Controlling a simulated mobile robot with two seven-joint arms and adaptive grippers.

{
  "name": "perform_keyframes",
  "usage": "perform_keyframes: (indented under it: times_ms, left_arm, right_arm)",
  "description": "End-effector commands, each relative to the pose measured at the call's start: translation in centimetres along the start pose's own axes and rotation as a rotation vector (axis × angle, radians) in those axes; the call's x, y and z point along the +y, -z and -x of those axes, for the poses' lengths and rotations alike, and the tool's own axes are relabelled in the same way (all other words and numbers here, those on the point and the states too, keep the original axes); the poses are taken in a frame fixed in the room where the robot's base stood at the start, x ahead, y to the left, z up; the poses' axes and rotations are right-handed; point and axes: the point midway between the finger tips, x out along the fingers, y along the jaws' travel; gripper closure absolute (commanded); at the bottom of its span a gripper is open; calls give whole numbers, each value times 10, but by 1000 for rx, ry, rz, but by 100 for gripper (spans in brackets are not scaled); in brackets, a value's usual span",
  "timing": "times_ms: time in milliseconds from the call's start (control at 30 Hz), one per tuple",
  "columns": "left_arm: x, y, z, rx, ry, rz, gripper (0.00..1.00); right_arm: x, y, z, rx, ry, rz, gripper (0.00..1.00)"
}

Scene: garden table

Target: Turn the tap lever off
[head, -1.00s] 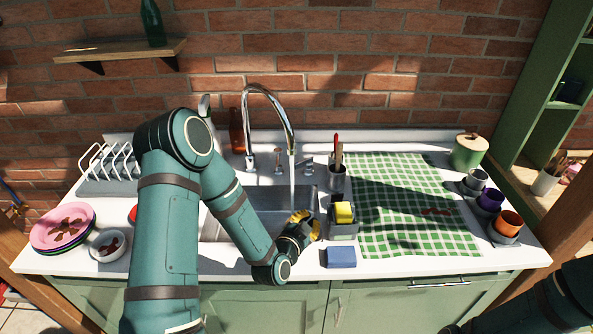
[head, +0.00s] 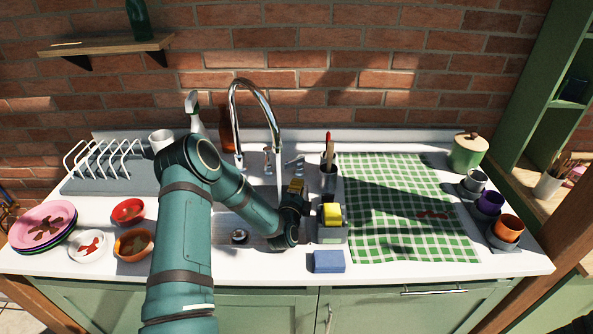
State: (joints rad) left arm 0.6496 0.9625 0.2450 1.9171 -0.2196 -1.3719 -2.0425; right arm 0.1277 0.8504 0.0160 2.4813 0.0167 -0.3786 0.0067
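The chrome tap (head: 259,92) arches over the sink at the back of the counter. A thin stream of water runs from its spout into the sink (head: 229,228). Small metal levers stand at the tap's base, and the right one (head: 293,164) points out to the right. My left gripper (head: 296,186) is over the right part of the sink, in front of that lever and below it in the picture. A yellow part shows at its tip, and no contact with the lever is visible. Its fingers are too small and hidden to tell their opening. My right gripper is out of view.
A utensil pot (head: 328,180) and a caddy with a yellow sponge (head: 332,213) stand just right of my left gripper. A blue sponge (head: 328,261) lies in front. Bowls and plates (head: 42,225) are at left; a checked cloth (head: 405,205) covers the right counter.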

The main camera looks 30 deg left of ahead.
Motion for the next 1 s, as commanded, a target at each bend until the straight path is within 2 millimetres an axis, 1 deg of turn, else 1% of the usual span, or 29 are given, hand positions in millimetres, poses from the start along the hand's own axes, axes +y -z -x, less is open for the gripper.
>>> perform_keyframes:
  times_ms: [33,100,267,400,600,1000]
  left_arm:
    - [0,0,-11,-2,3,1,100]
    - [0,0,-24,-2,1,2,100]
    - [0,-1,-54,-2,1,2,100]
    - [1,-16,-69,-4,0,2,100]
    - [0,-26,-80,-1,-1,2,100]
    - [0,-28,-82,1,-1,2,100]
  right_arm:
    - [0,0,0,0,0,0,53]
    - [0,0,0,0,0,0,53]
    - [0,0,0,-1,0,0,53]
    - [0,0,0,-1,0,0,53]
    - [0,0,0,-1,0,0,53]
    - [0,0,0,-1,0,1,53]
